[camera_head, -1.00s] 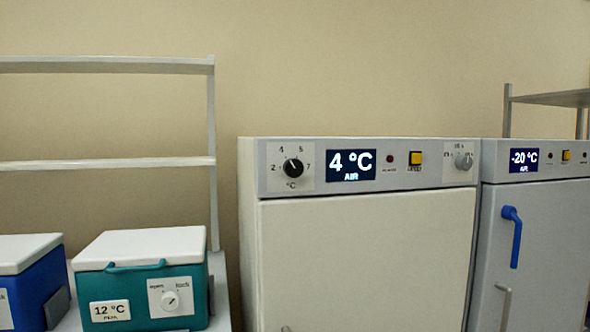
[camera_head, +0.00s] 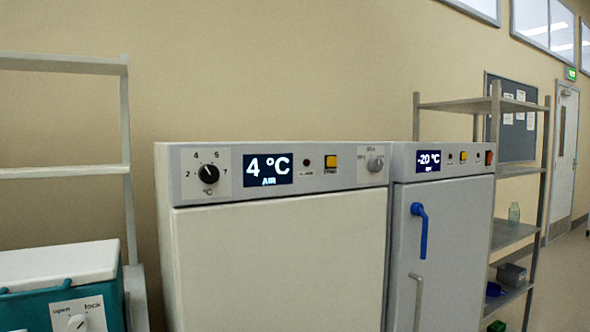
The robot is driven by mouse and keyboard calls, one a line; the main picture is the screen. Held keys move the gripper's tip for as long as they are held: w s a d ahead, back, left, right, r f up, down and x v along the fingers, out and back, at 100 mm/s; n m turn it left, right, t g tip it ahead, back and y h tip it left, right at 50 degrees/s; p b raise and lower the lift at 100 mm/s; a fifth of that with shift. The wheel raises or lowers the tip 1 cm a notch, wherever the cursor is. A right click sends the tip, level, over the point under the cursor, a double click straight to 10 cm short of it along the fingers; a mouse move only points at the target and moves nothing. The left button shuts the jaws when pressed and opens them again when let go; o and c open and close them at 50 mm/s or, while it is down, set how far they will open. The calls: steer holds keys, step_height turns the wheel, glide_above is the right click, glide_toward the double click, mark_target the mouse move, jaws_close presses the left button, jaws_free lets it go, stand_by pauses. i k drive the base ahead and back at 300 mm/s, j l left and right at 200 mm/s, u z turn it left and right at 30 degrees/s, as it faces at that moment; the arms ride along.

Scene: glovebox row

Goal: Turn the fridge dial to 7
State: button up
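The fridge (camera_head: 280,265) is a white cabinet in the middle of the head view, with its door shut. Its black round dial (camera_head: 209,174) sits at the left of the top panel, with marks 2, 4, 5 and 7 around it and °C below. The dial's white pointer line seems to point up and left, near the 4. The display (camera_head: 268,168) beside it reads 4 °C AIR. My gripper is not in view.
A freezer (camera_head: 445,250) with a blue handle and a -20 °C display stands right of the fridge. A teal cool box (camera_head: 60,303) with a white lid is at lower left. Shelf racks stand at left (camera_head: 62,64) and right (camera_head: 485,105). A door (camera_head: 562,160) is far right.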

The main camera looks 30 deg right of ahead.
mark_target(209, 175)
steer(key=l+z, duration=0.35)
steer(key=i+l+z, duration=0.15)
steer(key=z, duration=0.2)
steer(key=i+l+z, duration=0.15)
steer(key=z, duration=0.2)
steer(key=l, duration=0.1)
